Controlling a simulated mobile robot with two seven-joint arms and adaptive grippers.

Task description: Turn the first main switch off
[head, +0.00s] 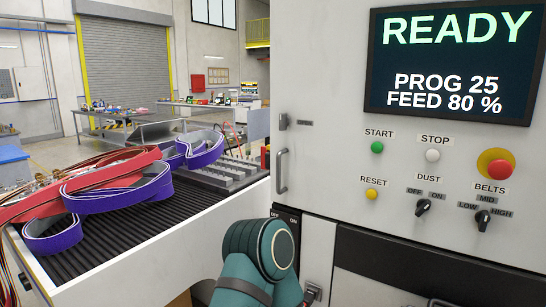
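A grey machine cabinet (335,185) fills the right side of the head view. Low on it, a dark panel edge carries a small ON/OFF marking (286,217), partly covered by a teal arm link of mine. Neither gripper shows; only arm links are visible at the bottom centre.
The cabinet has a READY screen (455,65), START button (377,147), red mushroom button (498,166), DUST knob (423,207) and BELTS knob (483,220). A vertical handle (282,171) sticks out. A ribbed conveyor bed (110,237) at left carries purple and red belts.

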